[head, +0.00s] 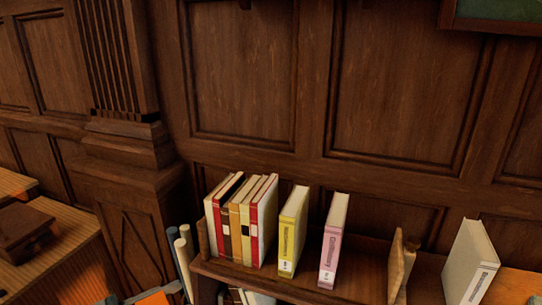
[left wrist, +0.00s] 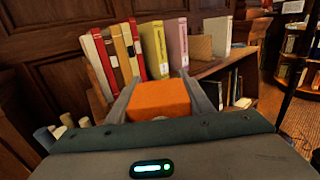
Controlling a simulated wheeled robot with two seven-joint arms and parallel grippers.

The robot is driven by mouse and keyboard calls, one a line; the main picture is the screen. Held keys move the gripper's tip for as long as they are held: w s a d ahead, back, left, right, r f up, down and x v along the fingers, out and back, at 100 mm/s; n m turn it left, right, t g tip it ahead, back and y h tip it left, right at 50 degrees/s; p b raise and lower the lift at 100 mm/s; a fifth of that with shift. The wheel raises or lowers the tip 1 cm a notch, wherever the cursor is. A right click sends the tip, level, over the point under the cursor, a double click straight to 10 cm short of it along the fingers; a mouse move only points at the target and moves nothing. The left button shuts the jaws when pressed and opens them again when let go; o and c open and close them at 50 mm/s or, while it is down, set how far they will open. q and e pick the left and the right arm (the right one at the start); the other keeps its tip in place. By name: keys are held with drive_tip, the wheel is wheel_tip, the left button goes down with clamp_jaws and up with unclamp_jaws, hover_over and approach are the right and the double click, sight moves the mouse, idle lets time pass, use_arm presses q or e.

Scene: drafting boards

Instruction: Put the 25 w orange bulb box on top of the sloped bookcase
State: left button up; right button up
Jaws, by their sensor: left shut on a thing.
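My left gripper (left wrist: 164,100) is shut on the orange bulb box (left wrist: 160,97), which sits between its two grey fingers in the left wrist view. No label is readable on the box. A part of the box also shows at the bottom edge of the head view (head: 154,298). The box is apart from the bookcase, in front of it and to its left in the head view. The wooden bookcase (head: 365,268) has books standing on its top; it also shows in the left wrist view (left wrist: 206,71). My right gripper is in neither view.
Red, cream and brown books (head: 240,222) fill the left of the top. Rolled tubes (head: 183,255) stand left.

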use_arm(q)
drive_tip(key=shift+f+b, duration=1.25)
drive_tip(key=shift+f, duration=0.6)
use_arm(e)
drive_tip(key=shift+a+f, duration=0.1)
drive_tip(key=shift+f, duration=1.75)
use_arm(q)
drive_tip(key=shift+d, duration=0.1)
drive_tip(key=n+t+y, duration=0.5)
drive_tip(key=y, duration=0.1)
drive_tip(key=shift+r, duration=0.1)
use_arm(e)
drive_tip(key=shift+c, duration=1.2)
use_arm(q)
drive_tip(key=shift+a, duration=0.2)
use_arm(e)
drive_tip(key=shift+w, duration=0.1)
